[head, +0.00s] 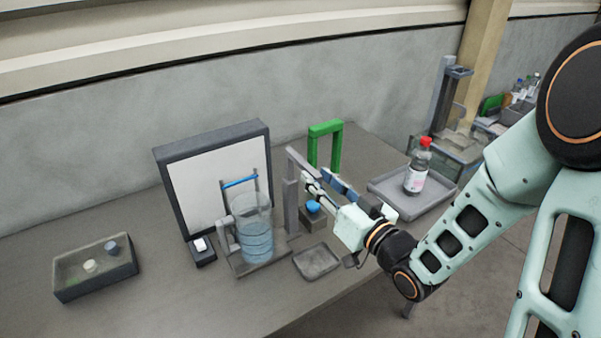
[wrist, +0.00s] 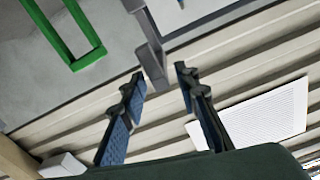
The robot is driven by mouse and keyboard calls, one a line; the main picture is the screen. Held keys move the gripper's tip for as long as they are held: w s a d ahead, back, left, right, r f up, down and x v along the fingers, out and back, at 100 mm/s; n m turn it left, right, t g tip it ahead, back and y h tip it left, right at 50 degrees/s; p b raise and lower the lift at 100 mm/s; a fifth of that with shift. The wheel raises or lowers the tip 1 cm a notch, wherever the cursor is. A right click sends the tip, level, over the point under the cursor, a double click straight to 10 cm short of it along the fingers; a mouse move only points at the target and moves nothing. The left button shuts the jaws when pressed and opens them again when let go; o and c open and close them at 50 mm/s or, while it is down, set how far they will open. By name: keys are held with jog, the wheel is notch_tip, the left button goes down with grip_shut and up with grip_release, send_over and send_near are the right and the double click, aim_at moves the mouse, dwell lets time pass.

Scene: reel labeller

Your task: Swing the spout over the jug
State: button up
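The spout (head: 301,161) is a grey bar reaching out from the top of a grey post (head: 291,207), right of the jug. In the wrist view the spout (wrist: 150,50) runs down so that its end lies between my fingertips, with a visible gap on both sides. My gripper (head: 317,177) is open around the spout's end; it also shows in the wrist view (wrist: 160,74). The jug (head: 257,243) is clear, holds blue liquid and stands upright on a grey base. The spout's end points away from the jug, toward the right.
A green arch (head: 326,128) stands behind the spout. A blue-topped block (head: 313,207) sits below my gripper, with a small grey tray (head: 316,262) in front. A red-capped bottle (head: 416,178) stands on a tray at right. A white panel (head: 215,180) stands behind the jug.

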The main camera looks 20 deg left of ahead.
aim_at(292, 154)
jog(key=p+x, duration=0.1)
jog(key=x, duration=0.7)
jog(key=shift+p, duration=0.35)
jog(key=shift+c, duration=0.6)
grip_shut()
